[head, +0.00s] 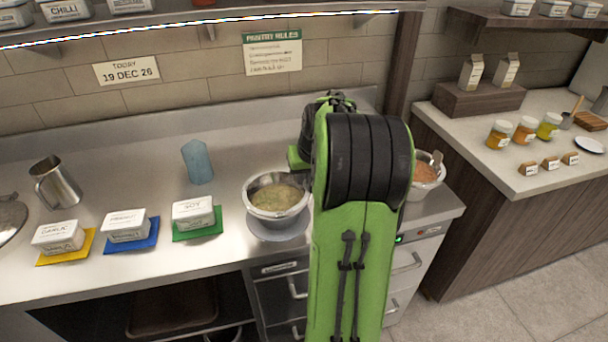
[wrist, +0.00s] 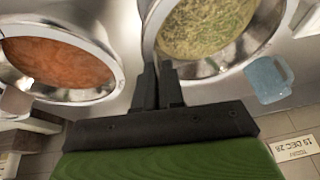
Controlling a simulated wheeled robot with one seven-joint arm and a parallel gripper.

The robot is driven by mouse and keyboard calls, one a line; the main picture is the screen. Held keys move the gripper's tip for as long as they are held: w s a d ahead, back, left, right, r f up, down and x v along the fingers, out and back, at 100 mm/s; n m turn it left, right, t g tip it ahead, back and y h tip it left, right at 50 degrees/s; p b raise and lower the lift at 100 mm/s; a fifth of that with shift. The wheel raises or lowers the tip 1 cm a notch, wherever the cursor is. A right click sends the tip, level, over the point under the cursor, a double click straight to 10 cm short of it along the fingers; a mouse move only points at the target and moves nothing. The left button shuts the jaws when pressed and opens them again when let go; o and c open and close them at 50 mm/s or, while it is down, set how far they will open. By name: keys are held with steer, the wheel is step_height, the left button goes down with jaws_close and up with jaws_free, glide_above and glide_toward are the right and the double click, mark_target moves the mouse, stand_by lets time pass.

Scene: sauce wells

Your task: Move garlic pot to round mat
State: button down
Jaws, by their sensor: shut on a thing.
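A steel pot with yellow-green contents (head: 275,198) is left of my arm in the head view. It stands upright over a grey round mat (head: 277,231), whose front edge shows below it. I cannot tell if its base touches the mat, and I see no label on the pot. In the wrist view my gripper (wrist: 152,72) is shut on the rim of this pot (wrist: 205,30). The arm hides the gripper in the head view. A white tub (head: 59,237), whose label seems to read garlic, sits on a yellow square mat (head: 82,250).
A steel pot of orange-red sauce (head: 424,175) stands right of my arm, close to the fingers in the wrist view. Other tubs sit on blue (head: 150,238) and green (head: 213,230) mats. A blue translucent jug (head: 198,162) and a steel pitcher (head: 58,184) stand behind.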

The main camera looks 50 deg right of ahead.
steer(key=shift+f, duration=0.2)
steer(key=c, duration=0.5)
jaws_free()
steer(key=shift+r, duration=0.15)
step_height(320, 180, up, 11)
steer(key=p, duration=0.9)
stand_by(0.6)
